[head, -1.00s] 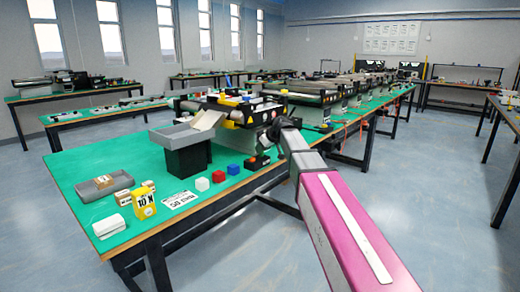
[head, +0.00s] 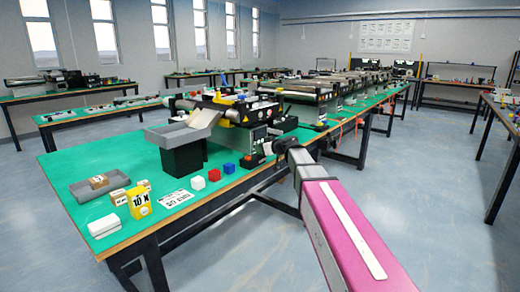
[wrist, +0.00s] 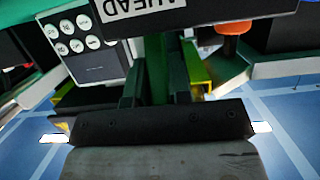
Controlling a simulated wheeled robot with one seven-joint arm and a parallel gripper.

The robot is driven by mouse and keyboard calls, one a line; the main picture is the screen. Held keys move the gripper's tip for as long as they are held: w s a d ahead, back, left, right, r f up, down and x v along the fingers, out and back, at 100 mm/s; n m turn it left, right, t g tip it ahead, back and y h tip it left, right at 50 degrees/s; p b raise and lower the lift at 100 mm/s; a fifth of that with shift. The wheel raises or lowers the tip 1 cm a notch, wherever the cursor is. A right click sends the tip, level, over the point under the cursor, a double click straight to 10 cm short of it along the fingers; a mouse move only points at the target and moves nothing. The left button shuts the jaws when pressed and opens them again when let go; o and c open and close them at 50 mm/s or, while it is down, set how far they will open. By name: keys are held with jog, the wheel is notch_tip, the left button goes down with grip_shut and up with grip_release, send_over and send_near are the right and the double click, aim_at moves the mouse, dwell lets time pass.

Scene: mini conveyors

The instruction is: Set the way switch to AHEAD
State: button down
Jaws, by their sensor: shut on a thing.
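In the wrist view my gripper (wrist: 155,85) has its two dark fingers close together, below a sign plate reading AHEAD (wrist: 145,8). It is shut on a dark narrow part between the fingers, which looks like the way switch's handle; the fingers and shadow hide most of it, and its setting cannot be read. In the head view my gripper (head: 268,147) is at the front side of the nearest conveyor unit (head: 238,108), small and partly hidden by my arm.
A panel with several round white marks (wrist: 75,32) is left of the fingers; an orange knob (wrist: 233,28) is at right. On the green table (head: 90,165) are a grey tray on a black stand (head: 184,158), several small blocks, and a yellow 10 N weight (head: 138,203).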

dwell(0.3)
jog(key=c, duration=1)
grip_release()
jog(key=shift+c, duration=0.2)
jog(key=shift+s+d, duration=0.1)
jog(key=v, duration=1)
jog(key=shift+s+d, duration=0.15)
jog(key=shift+d, duration=0.05)
jog(key=s+d+f+m+g+h, duration=0.3)
jog(key=s+f, duration=0.5)
jog(key=f, duration=0.3)
jog(key=s+d+f+m+g+h, duration=0.3)
jog(key=s+d+f+m+h, duration=0.1)
jog(key=s+f, duration=0.5)
jog(key=s+d+f+m+g+h, duration=0.3)
jog(key=s+f, duration=0.5)
jog(key=f, duration=0.5)
jog(key=d+h, duration=0.1)
jog(key=d, duration=0.1)
jog(key=shift+s+d+f+h, duration=0.25)
jog(key=shift+d+f+h, duration=0.05)
jog(key=shift+d+f, duration=0.1)
